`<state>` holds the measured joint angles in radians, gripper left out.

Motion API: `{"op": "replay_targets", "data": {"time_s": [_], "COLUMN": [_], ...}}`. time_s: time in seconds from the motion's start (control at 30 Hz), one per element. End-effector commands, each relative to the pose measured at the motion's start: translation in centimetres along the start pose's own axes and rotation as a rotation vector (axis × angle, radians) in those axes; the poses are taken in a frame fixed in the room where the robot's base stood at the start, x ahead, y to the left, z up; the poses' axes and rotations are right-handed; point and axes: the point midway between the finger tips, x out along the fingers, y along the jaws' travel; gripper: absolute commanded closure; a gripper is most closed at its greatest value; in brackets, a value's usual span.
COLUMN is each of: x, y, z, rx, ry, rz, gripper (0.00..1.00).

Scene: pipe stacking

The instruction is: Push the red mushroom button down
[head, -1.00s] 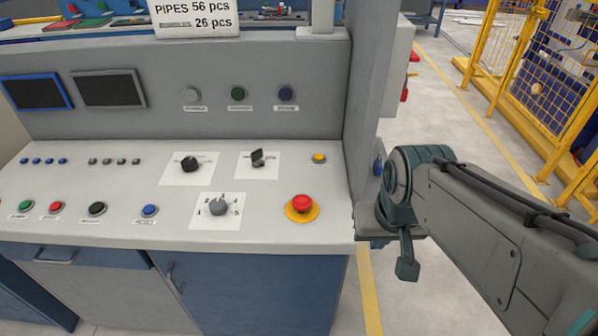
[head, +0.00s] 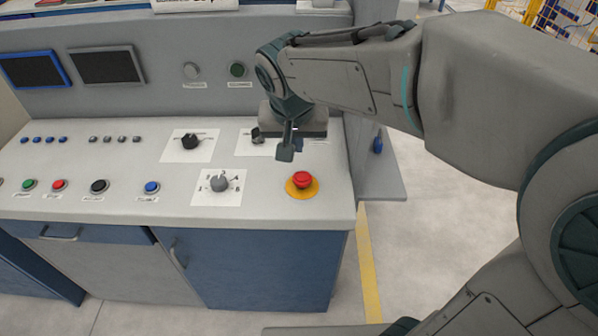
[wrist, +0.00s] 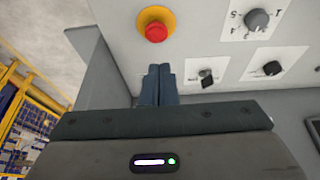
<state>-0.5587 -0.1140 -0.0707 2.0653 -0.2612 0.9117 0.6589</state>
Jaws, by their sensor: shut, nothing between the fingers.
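The red mushroom button (head: 302,180) sits on a round yellow base (head: 302,193) near the front right corner of the sloped console top. In the wrist view the red button (wrist: 156,32) is at the top, just beyond the fingertips. My gripper (head: 285,155) hangs above the console, behind and slightly left of the button in the head view, apart from it. In the wrist view my gripper's fingers (wrist: 159,70) are together with nothing between them.
A grey rotary knob (head: 221,184) on a white plate stands left of the button. A black knob (head: 190,142) and a black switch (head: 257,136) are farther back. Several small push buttons line the left. The console's upright panel (head: 165,97) rises behind.

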Motion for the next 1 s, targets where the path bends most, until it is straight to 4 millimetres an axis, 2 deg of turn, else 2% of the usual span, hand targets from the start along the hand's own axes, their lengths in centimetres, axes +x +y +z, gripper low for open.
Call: {"op": "replay_targets", "data": {"time_s": [0.13,0.23,0.7,0.83,1.0], "x": [0.4,1.5,10.7,12.5,13.7], "y": [0.0,0.0,0.1,0.2,0.2], "z": [0.0,0.0,0.2,0.6,0.8], "rx": [0.000,0.000,-0.003,-0.001,-0.002], "ry": [-0.001,-0.004,-0.005,-0.003,-0.002], "rz": [0.000,0.002,0.003,0.002,0.001], "gripper": [1.00,1.00,1.00,1.00,1.00]}}
